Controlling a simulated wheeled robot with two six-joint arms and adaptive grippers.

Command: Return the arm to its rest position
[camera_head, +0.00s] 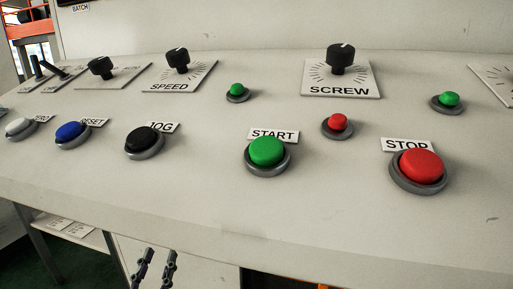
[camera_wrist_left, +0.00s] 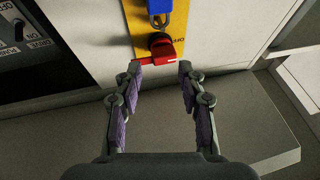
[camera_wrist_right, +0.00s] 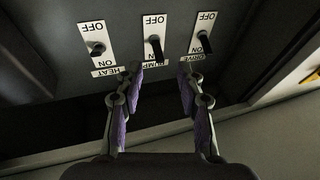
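My left gripper (camera_head: 154,270) shows at the bottom edge of the head view, below the panel's front edge. In the left wrist view my left gripper (camera_wrist_left: 160,78) is open and empty, its fingers apart. A red rotary switch (camera_wrist_left: 158,52) on a yellow plate (camera_wrist_left: 142,22) lies just beyond the fingertips, with a blue padlock (camera_wrist_left: 172,14) above it. In the right wrist view my right gripper (camera_wrist_right: 160,78) is open and empty. It faces toggle switches labelled HEAT (camera_wrist_right: 97,48), PUMP (camera_wrist_right: 155,46) and DRIVE (camera_wrist_right: 204,42). My right gripper is out of the head view.
The sloped control panel (camera_head: 210,215) carries a green START button (camera_head: 267,152), a red STOP button (camera_head: 421,166), a black JOG button (camera_head: 144,140), a blue RESET button (camera_head: 70,132), and SPEED (camera_head: 177,58) and SCREW (camera_head: 341,56) knobs. Its front edge lies above my left gripper.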

